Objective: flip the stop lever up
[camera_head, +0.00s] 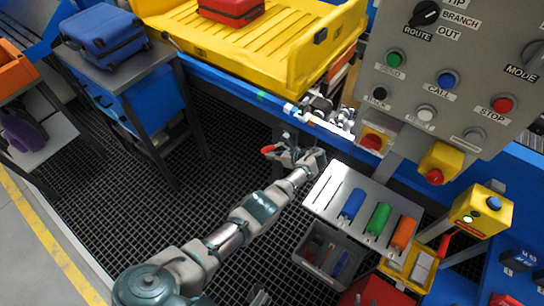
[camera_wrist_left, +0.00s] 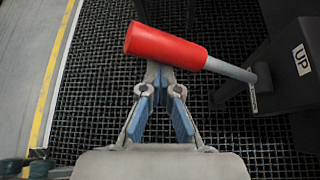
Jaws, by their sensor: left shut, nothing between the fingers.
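The stop lever has a red grip (camera_wrist_left: 165,45) on a grey rod that runs right to a dark housing. An UP label (camera_wrist_left: 302,60) is on the housing. In the head view the red grip (camera_head: 267,149) shows just left of my left gripper (camera_head: 284,151). My left gripper is shut and empty. In the left wrist view its fingertips (camera_wrist_left: 158,72) meet right at the lower edge of the grip, which hides their ends. I cannot tell whether they touch it. My right gripper is not clearly in view.
A yellow tray (camera_head: 290,62) with a red case is on the blue conveyor behind. A control panel (camera_head: 455,60) stands at the right, above a grey rack (camera_head: 322,198) with coloured handles. A blue suitcase (camera_head: 103,37) is on a stand at left. The grid floor left of my arm is clear.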

